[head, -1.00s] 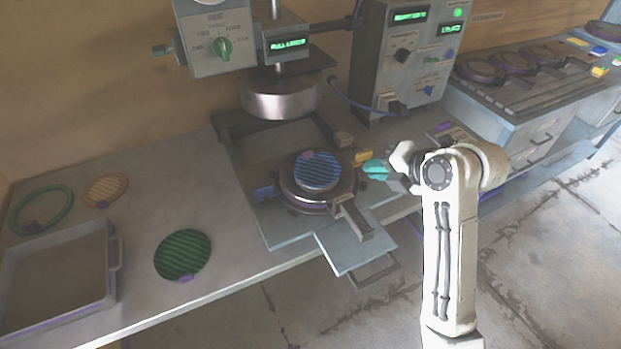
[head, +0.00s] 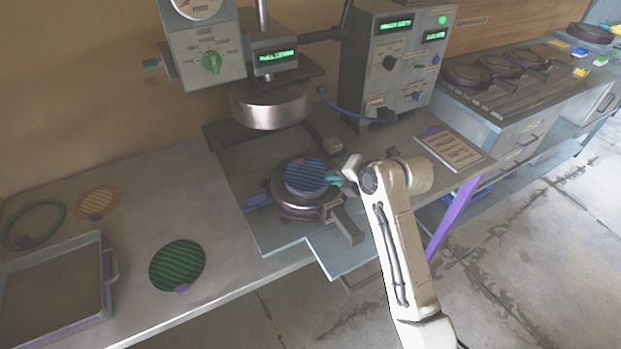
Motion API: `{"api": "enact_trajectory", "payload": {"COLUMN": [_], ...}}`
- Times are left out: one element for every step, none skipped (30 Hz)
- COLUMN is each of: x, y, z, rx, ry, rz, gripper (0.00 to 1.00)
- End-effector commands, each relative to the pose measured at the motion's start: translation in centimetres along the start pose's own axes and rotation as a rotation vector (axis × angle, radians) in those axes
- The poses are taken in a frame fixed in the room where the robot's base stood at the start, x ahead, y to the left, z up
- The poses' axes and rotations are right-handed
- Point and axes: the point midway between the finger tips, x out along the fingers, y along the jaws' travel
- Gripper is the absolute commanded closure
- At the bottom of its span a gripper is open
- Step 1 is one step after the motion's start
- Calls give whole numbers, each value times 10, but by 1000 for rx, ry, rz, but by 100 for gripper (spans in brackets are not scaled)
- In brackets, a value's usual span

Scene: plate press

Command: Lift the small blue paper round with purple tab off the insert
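The small blue striped paper round (head: 305,177) lies flat on top of the round insert (head: 298,203), on the press's lower plate below the raised press head. Its purple tab (head: 293,162) shows at the far edge of the round. My gripper (head: 334,180) has teal fingertips, which are at the right edge of the round, very close to it or touching it. The fingers are small and partly hidden by my wrist, so I cannot tell whether they are open or shut, or whether they grip the paper.
The metal press head (head: 270,106) hangs just above and behind the insert. A green striped round (head: 177,266), an orange round (head: 98,202), a green ring (head: 33,224) and a grey tray (head: 105,290) are on the left of the bench. A control box (head: 395,65) stands behind right.

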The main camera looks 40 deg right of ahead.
Motion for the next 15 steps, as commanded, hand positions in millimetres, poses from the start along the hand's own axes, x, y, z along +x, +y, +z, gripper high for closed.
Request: {"api": "enact_trajectory", "payload": {"x": [3, 4, 4, 4, 4, 4, 4, 4, 4, 4, 4, 5, 5, 5, 5], "y": [-2, -2, -2, -3, -3, -3, -3, -3, -4, -4, -4, -4, -4, -4, -4], "z": [-3, -3, -3, -3, -4, -4, -4, -4, -4, -5, -5, -5, -5, -5, -6], "rx": [1, 1, 1, 1, 1, 1, 1, 1, 1, 1, 2, 2, 2, 2, 2], "ry": [7, 8, 8, 9, 9, 10, 11, 11, 12, 12, 13, 13, 14, 14, 15], "rz": [-5, -5, -5, -6, -6, -7, -7, -7, -8, -8, -8, -8, -9, -9, -9], "gripper": [90, 90, 90, 90, 90, 90, 90, 97, 100, 100, 100, 100, 100, 100, 100]}}
